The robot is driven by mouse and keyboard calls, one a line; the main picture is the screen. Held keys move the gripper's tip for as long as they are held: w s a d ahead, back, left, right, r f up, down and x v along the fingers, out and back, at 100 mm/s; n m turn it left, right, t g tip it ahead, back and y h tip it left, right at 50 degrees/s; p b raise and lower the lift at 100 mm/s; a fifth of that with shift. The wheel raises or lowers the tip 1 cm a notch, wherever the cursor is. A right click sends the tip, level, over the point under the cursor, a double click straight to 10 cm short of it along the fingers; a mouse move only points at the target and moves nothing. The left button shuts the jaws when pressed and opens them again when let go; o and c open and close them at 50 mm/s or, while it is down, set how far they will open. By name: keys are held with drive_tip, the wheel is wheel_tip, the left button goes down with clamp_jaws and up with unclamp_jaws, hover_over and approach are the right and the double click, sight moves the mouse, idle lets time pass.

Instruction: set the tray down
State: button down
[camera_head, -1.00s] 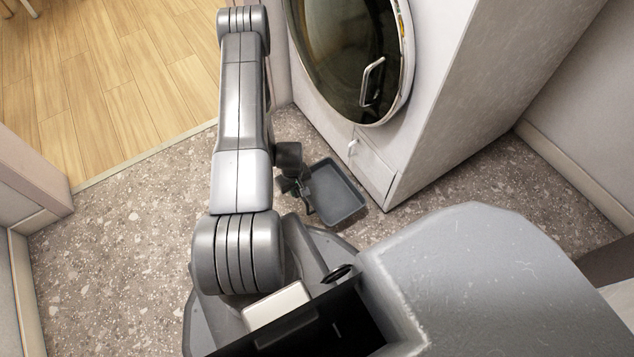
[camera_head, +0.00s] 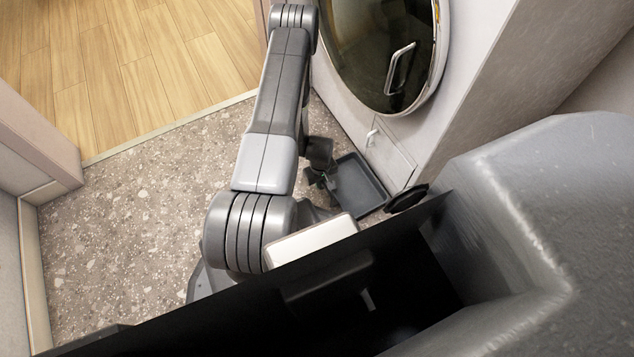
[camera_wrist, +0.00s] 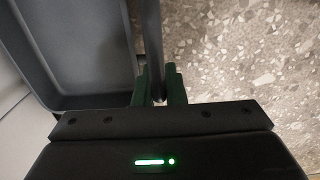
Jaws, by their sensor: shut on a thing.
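The tray (camera_head: 362,184) is shallow, dark grey and rectangular with a raised rim. In the head view it shows low in front of the washer, partly hidden by my arm and body. In the wrist view the tray (camera_wrist: 85,50) fills the upper left. In the head view my gripper (camera_head: 322,176) is at the tray's left side. I cannot tell whether the tray touches the floor.
The washer (camera_head: 480,60) has a round glass door (camera_head: 385,45) with a handle, and a small lower flap (camera_head: 390,155) close beside the tray. Speckled floor (camera_head: 150,190) is clear to the left of my arm. A wood floor (camera_head: 140,60) lies beyond a threshold.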

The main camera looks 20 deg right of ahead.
drive_tip(key=c, duration=1.5)
unclamp_jaws()
wheel_tip(320, 180, up, 12)
drive_tip(key=p, duration=0.4)
drive_tip(key=shift+r+p, duration=0.1)
drive_tip(key=shift+p, duration=0.3)
